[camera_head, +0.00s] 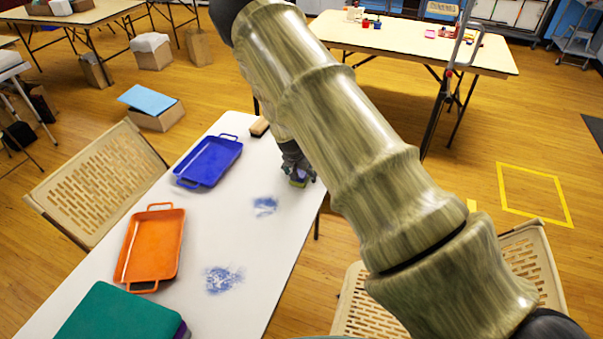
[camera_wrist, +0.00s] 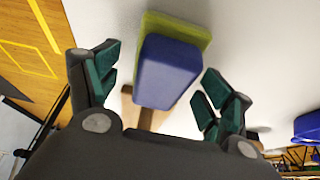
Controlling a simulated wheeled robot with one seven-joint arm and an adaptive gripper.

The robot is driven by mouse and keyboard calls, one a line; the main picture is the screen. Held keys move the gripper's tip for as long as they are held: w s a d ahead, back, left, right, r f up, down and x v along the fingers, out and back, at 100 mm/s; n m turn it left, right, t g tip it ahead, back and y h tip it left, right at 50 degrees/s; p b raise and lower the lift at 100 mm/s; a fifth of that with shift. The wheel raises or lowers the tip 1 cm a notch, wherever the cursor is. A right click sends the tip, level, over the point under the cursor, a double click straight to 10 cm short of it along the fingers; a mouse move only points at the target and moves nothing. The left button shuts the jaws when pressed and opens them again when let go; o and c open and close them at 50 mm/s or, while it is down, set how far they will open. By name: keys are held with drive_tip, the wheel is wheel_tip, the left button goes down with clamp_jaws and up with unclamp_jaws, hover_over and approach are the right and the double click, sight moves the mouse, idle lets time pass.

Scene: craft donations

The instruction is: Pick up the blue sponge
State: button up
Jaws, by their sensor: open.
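The blue sponge (camera_wrist: 165,72) lies on the white table between the open fingers of my gripper (camera_wrist: 160,78) in the wrist view. A yellow-green layer or piece (camera_wrist: 188,33) shows along its far side; I cannot tell if it is part of the sponge. There are visible gaps between the sponge and the finger pads on both sides. In the head view my gripper (camera_head: 297,172) is low over the table's right edge, with a bit of the yellow-green piece (camera_head: 298,183) showing beneath. My arm and fingers hide most of the sponge there.
On the white table (camera_head: 235,230) are a blue tray (camera_head: 209,162), an orange tray (camera_head: 151,247), a dark green item (camera_head: 120,315) and blue smudges (camera_head: 265,206). A wooden block or brush (camera_head: 259,127) lies beyond my gripper. Tan chairs (camera_head: 100,185) flank the table.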

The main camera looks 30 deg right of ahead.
drive_tip(key=shift+w+f, duration=0.1)
drive_tip(key=shift+f, duration=0.1)
drive_tip(key=c, duration=1.1)
drive_tip(key=shift+r, duration=0.15)
drive_tip(key=shift+r+b, duration=0.5)
drive_tip(key=shift+r, duration=0.3)
drive_tip(key=shift+r+b, duration=0.35)
drive_tip(key=shift+r, duration=0.6)
drive_tip(key=s+a+b, duration=0.1)
drive_tip(key=s, duration=0.4)
drive_tip(key=s+a+r+b, duration=0.1)
drive_tip(key=s+a, duration=0.1)
drive_tip(key=s, duration=0.3)
drive_tip(key=s+a+b, duration=0.1)
drive_tip(key=s+a, duration=0.1)
drive_tip(key=s, duration=0.3)
drive_tip(key=shift+a+r, duration=0.2)
drive_tip(key=shift+a, duration=0.05)
